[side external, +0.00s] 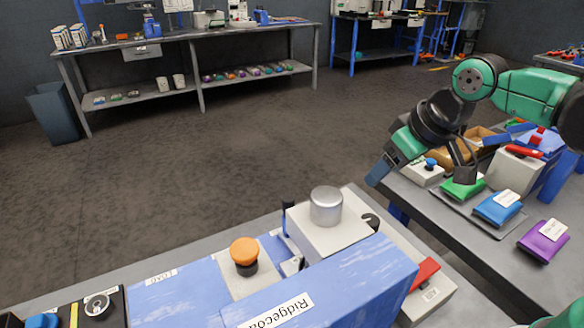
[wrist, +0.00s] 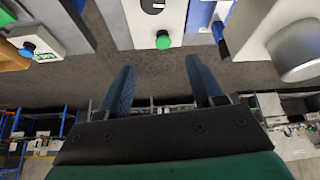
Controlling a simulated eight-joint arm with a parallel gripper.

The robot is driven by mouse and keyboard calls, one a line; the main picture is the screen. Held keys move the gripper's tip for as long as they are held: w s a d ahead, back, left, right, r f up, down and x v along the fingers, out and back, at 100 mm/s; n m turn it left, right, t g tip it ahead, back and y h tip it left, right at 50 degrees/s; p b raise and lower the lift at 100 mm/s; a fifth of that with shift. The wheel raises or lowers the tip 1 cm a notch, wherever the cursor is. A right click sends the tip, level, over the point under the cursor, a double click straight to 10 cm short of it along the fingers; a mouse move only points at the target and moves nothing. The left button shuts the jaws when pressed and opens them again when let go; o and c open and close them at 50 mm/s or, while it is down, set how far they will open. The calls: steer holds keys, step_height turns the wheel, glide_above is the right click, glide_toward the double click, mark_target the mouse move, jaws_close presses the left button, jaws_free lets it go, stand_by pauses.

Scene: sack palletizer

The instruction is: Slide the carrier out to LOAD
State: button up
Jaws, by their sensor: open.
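A blue machine (side external: 340,285) with a "Ridgecon…" label stands in the foreground of the side external view. A grey block with an orange-topped knob (side external: 244,250) sits on its blue deck. It looks like the carrier, though I cannot be sure. A label (side external: 160,277) that seems to read LOAD lies on the deck left of the knob. My gripper (side external: 378,174) is beyond the machine to the right, well apart from the knob. In the wrist view its two blue fingers (wrist: 160,64) are spread with nothing between them. The orange knob is not visible there.
A white housing with a silver cylinder (side external: 326,206) stands right of the knob; the cylinder also shows in the wrist view (wrist: 300,58). Green (side external: 463,187), blue (side external: 498,208) and purple (side external: 543,240) sacks lie on the right bench. Open floor lies behind the machine.

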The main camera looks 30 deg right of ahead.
steer(key=s+d+f, duration=0.1)
steer(key=s+d+m+t, duration=0.1)
steer(key=shift+s+f, duration=0.3)
steer(key=shift+f, duration=0.1)
steer(key=shift+c, duration=0.9)
steer(key=shift+s+d+f+m+t, duration=0.1)
steer(key=shift+d+m+t, duration=0.1)
steer(key=shift+m+t, duration=0.1)
steer(key=c, duration=0.3)
steer(key=shift+w, duration=0.2)
jaws_close()
steer(key=w+r+m+g+y, duration=0.2)
steer(key=w+g+y, duration=0.3)
steer(key=w+y, duration=0.35)
steer(key=x, duration=0.9)
steer(key=shift+s+a+f, duration=0.15)
steer(key=shift+s+f, duration=0.1)
steer(key=shift+f, duration=0.2)
steer(key=shift+w+a, duration=0.2)
steer(key=shift+a, duration=0.75)
steer(key=shift+w+a, duration=0.2)
steer(key=shift+a, duration=0.75)
